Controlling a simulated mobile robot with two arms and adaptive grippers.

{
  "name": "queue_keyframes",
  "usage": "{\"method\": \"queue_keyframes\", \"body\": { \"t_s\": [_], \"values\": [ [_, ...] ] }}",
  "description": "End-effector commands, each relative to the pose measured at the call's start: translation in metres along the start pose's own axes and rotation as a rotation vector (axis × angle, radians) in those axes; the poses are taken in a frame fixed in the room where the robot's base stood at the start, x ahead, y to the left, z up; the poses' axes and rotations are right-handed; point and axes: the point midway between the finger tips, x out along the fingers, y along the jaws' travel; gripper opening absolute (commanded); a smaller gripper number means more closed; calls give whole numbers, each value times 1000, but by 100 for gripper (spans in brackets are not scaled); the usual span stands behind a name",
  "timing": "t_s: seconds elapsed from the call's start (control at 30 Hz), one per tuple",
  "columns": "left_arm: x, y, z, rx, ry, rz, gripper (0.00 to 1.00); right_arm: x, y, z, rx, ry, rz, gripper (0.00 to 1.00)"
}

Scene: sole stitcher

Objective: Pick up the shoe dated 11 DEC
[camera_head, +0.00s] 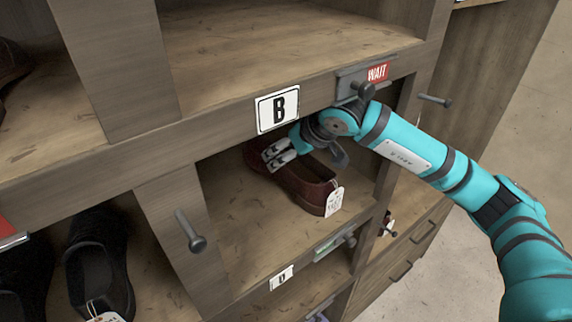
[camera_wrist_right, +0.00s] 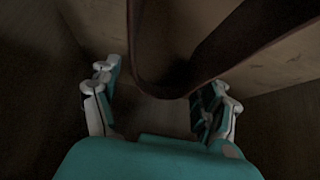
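A dark red shoe (camera_head: 310,188) sits in the compartment under the letter B sign. A white tag (camera_head: 334,201) hangs at its near end; its writing is too small to read. My right gripper (camera_head: 279,153) reaches into this compartment, at the far part of the shoe. In the right wrist view the gripper (camera_wrist_right: 160,104) has its fingers wide apart. The dark curved rim of the shoe (camera_wrist_right: 172,84) shows beyond and between them. I cannot tell whether the fingers touch it. My left gripper is not in view.
The B sign (camera_head: 278,109) is on the shelf edge above my gripper. A red WAIT label (camera_head: 377,73) and a peg are beside it. Black shoes (camera_head: 98,262) stand in the lower left compartment. A peg (camera_head: 190,231) sticks out of the divider. The shelf above is empty.

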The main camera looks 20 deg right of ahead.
Motion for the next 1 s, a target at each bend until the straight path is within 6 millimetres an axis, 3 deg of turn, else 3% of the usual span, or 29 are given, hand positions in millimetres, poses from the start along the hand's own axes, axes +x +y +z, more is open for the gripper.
{"method": "queue_keyframes", "body": {
  "t_s": [0.07, 0.47, 1.0],
  "values": [
    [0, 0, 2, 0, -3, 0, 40, 0, 0, 0, 0, 0, 0, 64],
    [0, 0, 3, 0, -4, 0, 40, 0, 0, 0, 0, 0, 1, 12],
    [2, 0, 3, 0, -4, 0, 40, -4, 1, -2, 1, 4, 3, 10]
  ]
}}
